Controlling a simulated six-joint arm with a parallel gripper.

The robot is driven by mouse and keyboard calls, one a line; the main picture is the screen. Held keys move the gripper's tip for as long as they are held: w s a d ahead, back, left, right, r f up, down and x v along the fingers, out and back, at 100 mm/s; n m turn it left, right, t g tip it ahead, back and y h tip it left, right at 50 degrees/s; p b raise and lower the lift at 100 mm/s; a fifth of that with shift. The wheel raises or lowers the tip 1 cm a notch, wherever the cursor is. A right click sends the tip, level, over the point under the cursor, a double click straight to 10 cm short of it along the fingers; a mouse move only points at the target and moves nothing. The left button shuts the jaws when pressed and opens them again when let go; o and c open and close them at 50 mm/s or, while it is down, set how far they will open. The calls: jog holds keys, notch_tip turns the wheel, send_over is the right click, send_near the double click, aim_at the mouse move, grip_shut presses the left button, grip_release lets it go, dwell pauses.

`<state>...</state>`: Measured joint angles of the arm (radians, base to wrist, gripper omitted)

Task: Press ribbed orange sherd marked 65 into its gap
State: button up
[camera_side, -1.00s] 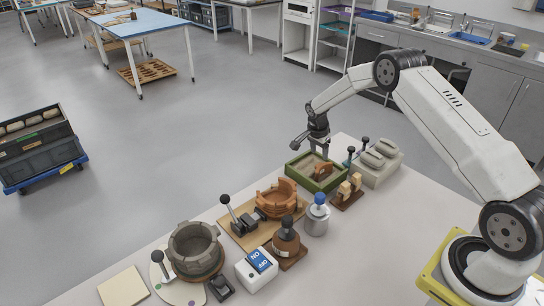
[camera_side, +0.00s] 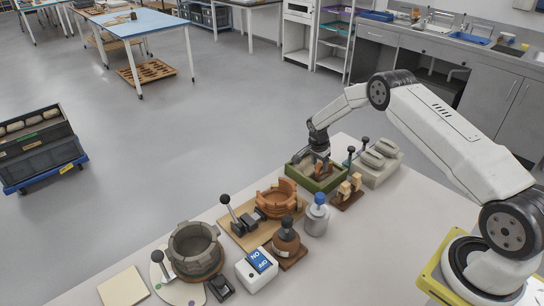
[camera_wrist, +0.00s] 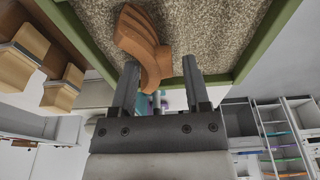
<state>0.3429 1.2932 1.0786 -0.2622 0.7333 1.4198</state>
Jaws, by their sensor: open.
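The ribbed orange sherd (camera_wrist: 143,45) lies on the grainy bed of a green-rimmed tray (camera_wrist: 257,38); I cannot read a mark on it. In the side view the tray (camera_side: 328,187) stands at the far end of the bench, with my gripper (camera_side: 317,166) down over it. In the wrist view my gripper (camera_wrist: 162,66) is open, with the sherd's near end between its fingers, closer to the left one. I cannot tell if they touch. An orange ribbed pot (camera_side: 276,200) with an uneven rim stands on a wooden board (camera_side: 233,231) near a black-knobbed clamp (camera_side: 240,216).
A grey pot (camera_side: 194,250) stands at the near left.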

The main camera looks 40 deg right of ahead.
aim_at(319, 165)
grip_shut()
jog(key=shift+r, duration=0.1)
jog(key=shift+r, duration=3.4)
jog(key=w+a+r, duration=0.1)
jog(key=w+a, duration=0.2)
jog(key=a, duration=0.7)
jog(key=w+a+r, duration=0.1)
jog(key=w+a, duration=0.3)
jog(key=a, duration=0.7)
jog(key=shift+r, duration=0.15)
